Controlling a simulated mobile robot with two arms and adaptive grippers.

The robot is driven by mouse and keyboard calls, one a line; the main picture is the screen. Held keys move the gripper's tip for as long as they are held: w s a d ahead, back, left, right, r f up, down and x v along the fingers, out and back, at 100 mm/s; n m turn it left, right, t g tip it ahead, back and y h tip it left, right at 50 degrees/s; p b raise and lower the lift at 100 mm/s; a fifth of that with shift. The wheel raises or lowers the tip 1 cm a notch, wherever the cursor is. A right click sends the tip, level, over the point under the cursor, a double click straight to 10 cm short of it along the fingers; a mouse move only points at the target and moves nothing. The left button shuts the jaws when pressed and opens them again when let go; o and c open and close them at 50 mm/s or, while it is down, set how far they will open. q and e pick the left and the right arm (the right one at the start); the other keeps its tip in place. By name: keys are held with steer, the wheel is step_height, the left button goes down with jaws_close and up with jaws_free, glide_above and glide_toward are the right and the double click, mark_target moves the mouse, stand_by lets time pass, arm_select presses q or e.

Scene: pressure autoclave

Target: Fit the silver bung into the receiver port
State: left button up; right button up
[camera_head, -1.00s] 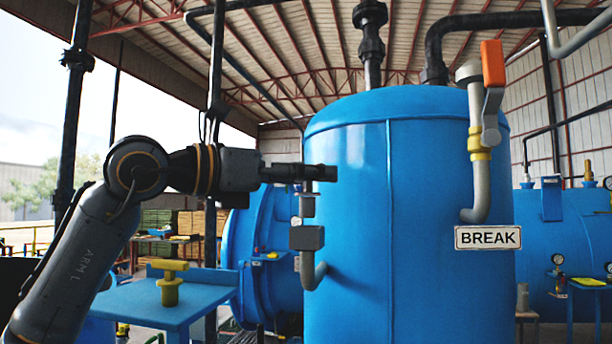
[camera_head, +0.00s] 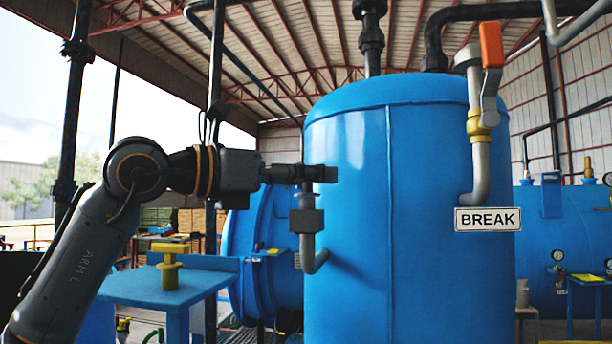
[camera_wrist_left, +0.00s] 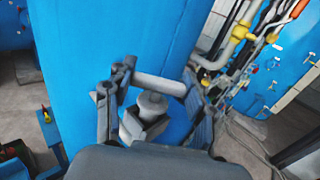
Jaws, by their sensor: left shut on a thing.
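My left gripper (camera_head: 322,173) is shut on the silver bung (camera_head: 307,198), in front of the large blue tank. In the left wrist view the bung's crossbar (camera_wrist_left: 160,83) lies between the two fingers, and a short round stem shows below it. The top of the bung is hidden by the fingers in the head view. The receiver port, a dark grey block (camera_head: 306,221) on a bent grey pipe, is directly below. The bung's lower end appears to meet the block's top. I cannot tell how far it is inside. My right gripper is not in view.
The blue tank (camera_head: 350,210) stands close behind the gripper. A yellow T-handled piece (camera_head: 169,265) stands on a blue side table (camera_head: 205,284) at lower left. A grey pipe with an orange lever (camera_head: 491,44) and a BREAK sign (camera_head: 487,219) are at the right.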

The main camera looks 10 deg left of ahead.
arm_select(q)
steer(key=shift+f+b, duration=0.6)
steer(key=shift+f, duration=0.2)
steer(key=o, duration=1.3)
steer(key=shift+r, duration=0.1)
steer(key=shift+c, duration=0.2)
steer(key=shift+s+a, duration=0.25)
steer(key=shift+a, duration=0.05)
steer(key=v, duration=1.1)
steer(key=shift+s, duration=0.1)
